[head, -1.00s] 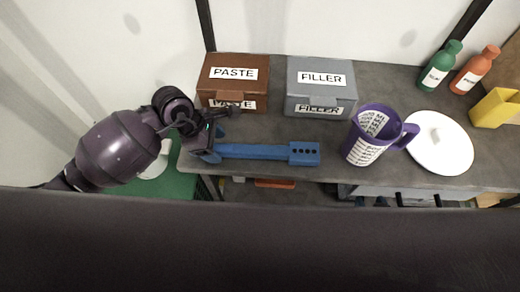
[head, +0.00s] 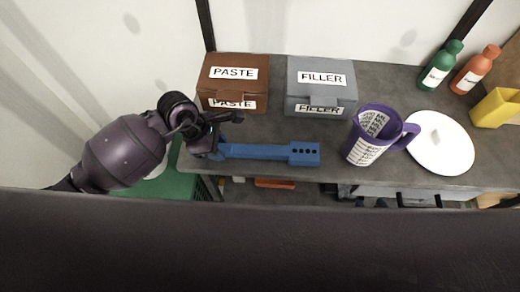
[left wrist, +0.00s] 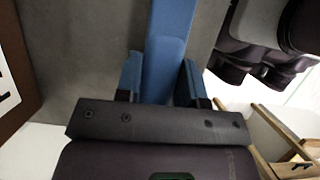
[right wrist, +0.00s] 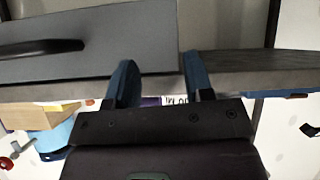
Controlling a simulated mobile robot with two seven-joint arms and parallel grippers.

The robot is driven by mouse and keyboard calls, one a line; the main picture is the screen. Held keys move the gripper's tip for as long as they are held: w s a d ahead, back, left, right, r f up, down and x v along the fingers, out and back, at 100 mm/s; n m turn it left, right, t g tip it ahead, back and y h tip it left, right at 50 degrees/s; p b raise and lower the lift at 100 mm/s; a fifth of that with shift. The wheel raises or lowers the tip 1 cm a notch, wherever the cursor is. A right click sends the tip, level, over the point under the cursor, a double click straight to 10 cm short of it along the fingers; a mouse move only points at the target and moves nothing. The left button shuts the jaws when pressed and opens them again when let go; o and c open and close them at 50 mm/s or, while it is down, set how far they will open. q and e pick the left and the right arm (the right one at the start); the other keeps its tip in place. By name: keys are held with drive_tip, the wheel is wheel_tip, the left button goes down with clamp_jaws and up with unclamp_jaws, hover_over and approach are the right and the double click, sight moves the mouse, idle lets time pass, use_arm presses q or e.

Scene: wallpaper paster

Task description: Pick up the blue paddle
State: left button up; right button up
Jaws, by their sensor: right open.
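The blue paddle (head: 265,152) lies on the grey worktop with its holed end to the right. It also shows in the left wrist view (left wrist: 171,30), running between the fingers. My left gripper (head: 222,134) is at the paddle's left end, which it partly hides. Its blue fingers (left wrist: 162,75) stand apart, one on each side of the paddle; firm contact is not visible. My right gripper (right wrist: 160,80) is open with nothing between its fingertips, near a worktop edge. It is not in the head view.
Brown PASTE (head: 232,84) and grey FILLER (head: 321,88) boxes stand behind the paddle. A purple pitcher (head: 371,138) and white round lid (head: 440,142) are to its right. A green bottle (head: 440,65) and orange bottle (head: 475,70) stand at the back right. Below the worktop is a drawer.

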use_arm(q)
drive_tip(key=c, duration=0.3)
use_arm(e)
drive_tip(key=shift+w+r, duration=0.15)
drive_tip(key=shift+w, duration=0.15)
use_arm(q)
drive_tip(key=shift+r, duration=0.1)
use_arm(e)
drive_tip(key=shift+r, duration=0.1)
use_arm(q)
drive_tip(key=shift+r+p, duration=0.75)
drive_tip(key=shift+r, duration=9.25)
use_arm(e)
drive_tip(key=shift+w+r, duration=0.2)
drive_tip(key=shift+r, duration=0.7)
drive_tip(key=shift+s, duration=0.1)
